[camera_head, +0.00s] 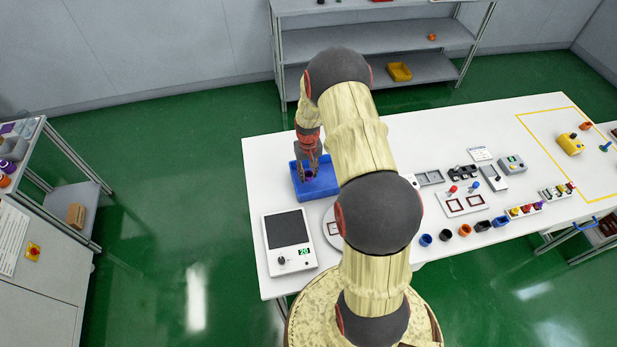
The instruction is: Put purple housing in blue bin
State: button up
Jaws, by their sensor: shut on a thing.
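The blue bin (326,187) stands on the white table near its left end. My gripper (309,172) points down into the bin, with its fingers over the bin's inside. It is shut on the purple housing (309,175), a small dark purple piece that shows between and below the fingers. The housing is within the bin's outline. I cannot tell whether it touches the bin floor. My arm hides part of the table to the right of the bin.
A device with a dark plate and green display (287,240) stands in front of the bin. Several small housings (464,230) line the table's front edge to the right. Fixtures and a yellow-outlined area (540,143) lie farther right. A grey shelf (425,67) stands behind.

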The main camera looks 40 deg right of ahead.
aim_at(308, 176)
jog(key=shift+f, duration=1.3)
jog(key=shift+s, duration=0.1)
jog(key=shift+f, duration=0.15)
jog(key=o, duration=0.8)
